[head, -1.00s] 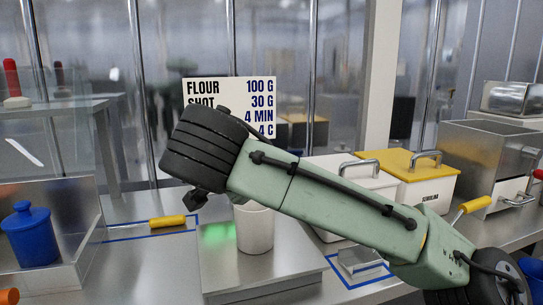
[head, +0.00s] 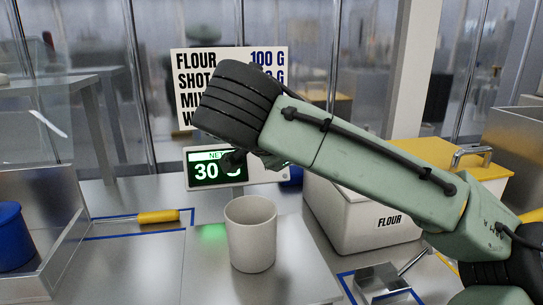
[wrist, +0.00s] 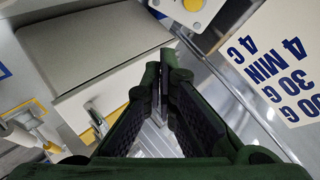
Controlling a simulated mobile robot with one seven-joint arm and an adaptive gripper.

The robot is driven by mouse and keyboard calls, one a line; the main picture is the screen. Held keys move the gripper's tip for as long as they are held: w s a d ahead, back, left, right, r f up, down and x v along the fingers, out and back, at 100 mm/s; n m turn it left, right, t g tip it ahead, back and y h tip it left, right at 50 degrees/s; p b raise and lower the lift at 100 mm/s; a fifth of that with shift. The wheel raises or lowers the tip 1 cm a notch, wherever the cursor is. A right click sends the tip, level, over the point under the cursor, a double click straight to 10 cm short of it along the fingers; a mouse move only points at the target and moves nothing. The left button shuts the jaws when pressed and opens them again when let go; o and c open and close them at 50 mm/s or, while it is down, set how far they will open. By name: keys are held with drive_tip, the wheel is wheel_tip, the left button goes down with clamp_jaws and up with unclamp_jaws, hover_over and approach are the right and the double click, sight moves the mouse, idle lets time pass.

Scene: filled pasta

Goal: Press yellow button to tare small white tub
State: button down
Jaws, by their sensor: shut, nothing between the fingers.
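The small white tub (head: 251,235) stands upright on the scale's metal platform (head: 205,270) in the head view. Behind it, the scale's display (head: 205,172) is lit green and reads "NET" and "30"; a dark part of my arm covers the rest. My gripper (wrist: 162,62) is shut and empty in the wrist view, its fingertips together. A round yellow button (wrist: 194,4) on a white panel sits at the top edge of the wrist view, beyond and apart from the fingertips. In the head view the button does not show.
A white flour bin (head: 375,222) stands right of the scale, with a scoop (head: 385,279) in front. A yellow-handled tool (head: 158,216) lies left on blue-taped bench. A sign (head: 190,75) stands behind the display; it shows at right in the wrist view (wrist: 275,60). A blue pot (head: 14,238) is far left.

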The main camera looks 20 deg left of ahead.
drive_tip(key=w+a+f, duration=0.3)
drive_tip(key=w+a, duration=0.1)
drive_tip(key=w, duration=0.2)
drive_tip(key=shift+w+a+f+b, duration=0.25)
drive_tip(key=shift+w+f+b, duration=0.1)
drive_tip(key=shift+f, duration=0.05)
idle(1.3)
drive_tip(key=shift+w+a+f+b, duration=0.2)
drive_tip(key=shift+w+b, duration=0.15)
drive_tip(key=shift+b, duration=0.1)
drive_tip(key=shift+w+a+f, duration=0.1)
drive_tip(key=shift+w+a, duration=0.1)
drive_tip(key=shift+w, duration=0.1)
idle(0.8)
drive_tip(key=shift+s+b, duration=0.1)
drive_tip(key=shift+b, duration=0.2)
drive_tip(key=shift+s+d+r, duration=0.3)
drive_tip(key=shift+s+d, duration=0.1)
drive_tip(key=shift+s, duration=0.15)
drive_tip(key=shift+s+d+r+b, duration=0.15)
drive_tip(key=shift+s+d+r, duration=0.25)
drive_tip(key=shift+s, duration=0.25)
drive_tip(key=shift+s+d+r+b, duration=0.15)
drive_tip(key=shift+s+d+r, duration=0.15)
drive_tip(key=shift+s+d, duration=0.25)
drive_tip(key=shift+s+d+r+b, duration=0.15)
drive_tip(key=shift+s+d+r, duration=0.2)
drive_tip(key=shift+s, duration=0.35)
